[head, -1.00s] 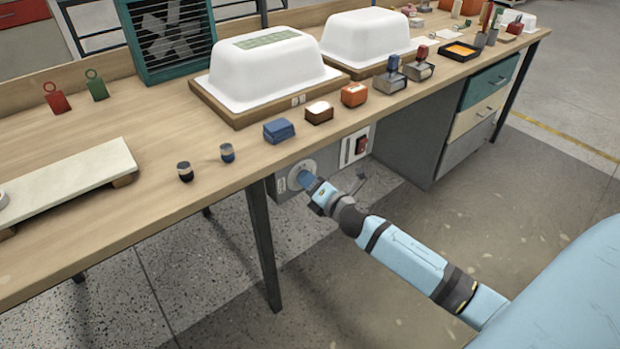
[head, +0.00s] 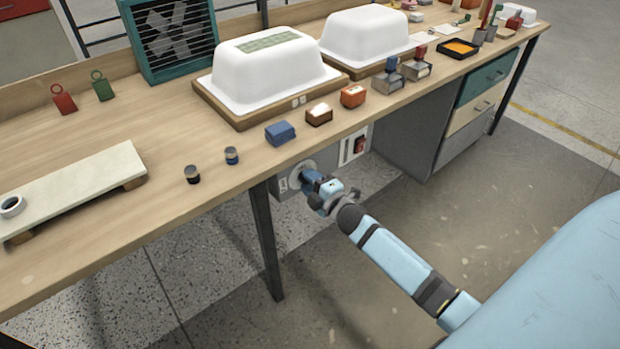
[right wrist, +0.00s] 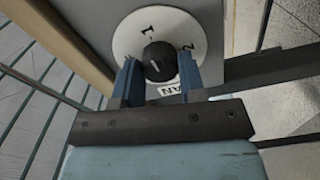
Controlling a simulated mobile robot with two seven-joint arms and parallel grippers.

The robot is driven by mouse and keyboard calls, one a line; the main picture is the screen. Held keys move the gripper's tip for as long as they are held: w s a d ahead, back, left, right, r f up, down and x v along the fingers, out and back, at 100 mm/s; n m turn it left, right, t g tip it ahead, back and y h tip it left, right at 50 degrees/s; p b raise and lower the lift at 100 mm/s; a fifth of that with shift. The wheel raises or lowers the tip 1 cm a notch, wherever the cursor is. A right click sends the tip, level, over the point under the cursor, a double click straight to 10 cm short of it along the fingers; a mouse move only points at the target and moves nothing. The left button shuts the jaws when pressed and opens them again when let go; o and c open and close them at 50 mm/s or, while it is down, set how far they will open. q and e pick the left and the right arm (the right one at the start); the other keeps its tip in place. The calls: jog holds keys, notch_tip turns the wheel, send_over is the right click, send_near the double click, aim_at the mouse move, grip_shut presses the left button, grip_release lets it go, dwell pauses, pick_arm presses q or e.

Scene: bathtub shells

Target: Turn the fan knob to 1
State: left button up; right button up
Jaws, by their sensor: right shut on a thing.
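The fan knob (right wrist: 160,62) is a round black knob with a short white mark on its face. It sits on a white dial plate (right wrist: 125,40) marked 1 at the top and 2 at the right; a partly covered label shows below. My right gripper (right wrist: 160,72) has one blue finger on each side of the knob and is shut on it. In the head view the right gripper (head: 309,180) reaches the dial plate (head: 297,168) below the table edge and hides the knob. Exactly where the mark points is hard to tell. My left gripper is not in view.
The knob's grey box hangs under the wooden table (head: 120,215), with a red switch (head: 360,145) beside it. A table leg (head: 266,240) stands left of it and a drawer cabinet (head: 420,130) right. The green-framed fan (head: 172,40) stands on the table. Floor in front is open.

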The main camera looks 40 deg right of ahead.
jog(key=shift+m, duration=0.3)
jog(key=o, duration=0.9)
pick_arm(q)
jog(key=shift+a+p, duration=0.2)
jog(key=shift+p, duration=0.7)
pick_arm(e)
jog(key=s, duration=0.9)
jog(key=s+d, duration=0.1)
jog(key=s, duration=0.3)
jog(key=shift+s, duration=0.4)
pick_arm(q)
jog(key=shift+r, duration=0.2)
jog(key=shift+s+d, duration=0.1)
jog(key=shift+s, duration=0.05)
pick_arm(e)
jog(key=shift+s, duration=0.1)
